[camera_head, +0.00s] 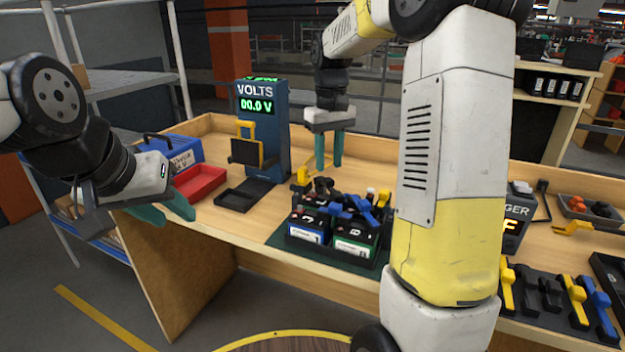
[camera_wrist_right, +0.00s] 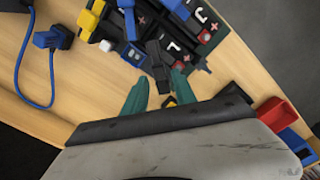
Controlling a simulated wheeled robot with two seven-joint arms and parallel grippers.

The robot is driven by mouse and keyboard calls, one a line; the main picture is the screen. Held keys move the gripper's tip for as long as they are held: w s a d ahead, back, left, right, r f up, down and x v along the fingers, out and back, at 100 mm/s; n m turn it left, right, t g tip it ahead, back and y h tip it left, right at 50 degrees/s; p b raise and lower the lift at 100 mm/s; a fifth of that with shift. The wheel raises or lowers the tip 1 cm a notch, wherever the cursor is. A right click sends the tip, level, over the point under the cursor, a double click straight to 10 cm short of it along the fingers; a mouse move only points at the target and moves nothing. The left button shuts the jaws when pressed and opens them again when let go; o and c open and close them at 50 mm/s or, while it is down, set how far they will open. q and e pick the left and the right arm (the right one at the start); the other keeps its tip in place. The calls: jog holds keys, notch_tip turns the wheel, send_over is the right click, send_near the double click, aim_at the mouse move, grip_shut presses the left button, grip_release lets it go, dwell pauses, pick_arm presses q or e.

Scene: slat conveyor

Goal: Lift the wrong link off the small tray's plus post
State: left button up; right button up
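A dark green tray (camera_head: 290,240) holds several batteries with blue and green front labels, with posts and links on top. Blue links (camera_head: 365,208) lie across them; the right wrist view also shows a yellow link (camera_wrist_right: 90,18) and a black link (camera_wrist_right: 160,56). I cannot tell which link is the wrong one or which post is the plus post. My right gripper (camera_head: 328,152) points down, open and empty, behind and above the tray; its fingers (camera_wrist_right: 160,90) stand apart near the black link. My left gripper (camera_head: 165,212) is open and empty beyond the bench's left end.
A blue voltmeter (camera_head: 262,125) stands at the back left by a red bin (camera_head: 198,183) and a blue case (camera_head: 175,152). A rack of yellow, black and blue links (camera_head: 550,295) lies at the right. My right arm hides the bench's middle right.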

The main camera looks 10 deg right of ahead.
aim_at(328, 179)
jog(key=f, duration=0.6)
jog(key=shift+w+d+f, duration=0.1)
jog(key=shift+w+f, duration=0.1)
jog(key=shift+w, duration=0.15)
jog(key=shift+c, duration=0.2)
grip_shut()
